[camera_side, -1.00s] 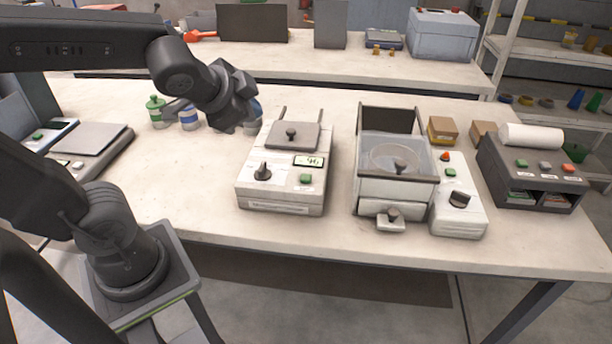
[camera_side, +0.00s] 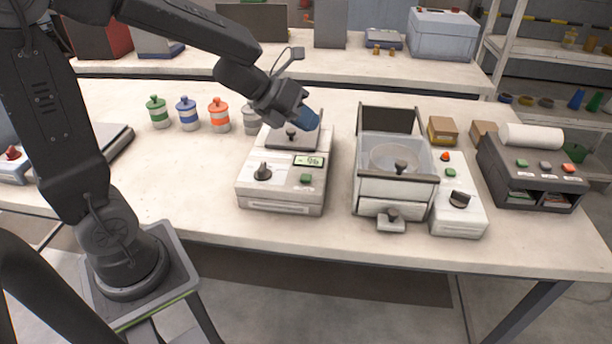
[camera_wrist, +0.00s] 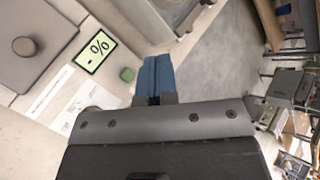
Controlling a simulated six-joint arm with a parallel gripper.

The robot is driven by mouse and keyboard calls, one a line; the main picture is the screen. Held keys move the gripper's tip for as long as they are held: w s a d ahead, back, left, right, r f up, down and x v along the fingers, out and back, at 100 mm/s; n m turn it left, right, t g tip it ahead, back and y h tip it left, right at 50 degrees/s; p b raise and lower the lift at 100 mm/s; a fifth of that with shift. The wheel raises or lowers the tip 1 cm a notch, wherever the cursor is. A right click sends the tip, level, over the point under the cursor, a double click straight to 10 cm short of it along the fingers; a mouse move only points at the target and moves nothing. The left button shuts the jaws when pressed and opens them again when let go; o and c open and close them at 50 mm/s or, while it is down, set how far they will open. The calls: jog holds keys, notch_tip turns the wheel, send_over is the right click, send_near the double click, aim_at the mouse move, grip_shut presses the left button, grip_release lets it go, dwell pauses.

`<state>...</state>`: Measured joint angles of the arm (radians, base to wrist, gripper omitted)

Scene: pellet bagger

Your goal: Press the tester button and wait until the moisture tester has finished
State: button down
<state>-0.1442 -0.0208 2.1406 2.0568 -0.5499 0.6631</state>
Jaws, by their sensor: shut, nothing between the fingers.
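The moisture tester (camera_side: 285,193) is a white box on the bench with a grey lid shut on top, a dark knob at its front left and a lit display (camera_side: 308,161). In the wrist view the display (camera_wrist: 95,51) shows a dash and a percent sign. The green tester button (camera_side: 306,179) sits below the display; it also shows in the wrist view (camera_wrist: 127,74). My gripper (camera_side: 310,119) is shut and empty, above the tester's lid, behind the button and apart from it. Its blue fingertips (camera_wrist: 153,76) appear close beside the button in the wrist view.
Right of the tester stands a clear-walled box (camera_side: 395,160) with a round pan, beside a white control unit (camera_side: 457,205). Several jars with coloured lids (camera_side: 187,113) stand behind left. The bench front before the tester is clear.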

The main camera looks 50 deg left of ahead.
aim_at(305, 175)
jog(key=shift+s+a+f+m+g, duration=0.1)
jog(key=shift+s+f+m+g, duration=0.1)
jog(key=shift+f+m+g, duration=0.45)
jog(key=shift+t, duration=0.25)
jog(key=shift+f, duration=4.3)
jog(key=shift+f, duration=0.15)
jog(key=shift+f, duration=0.25)
jog(key=shift+f, duration=0.5)
jog(key=shift+r, duration=0.95)
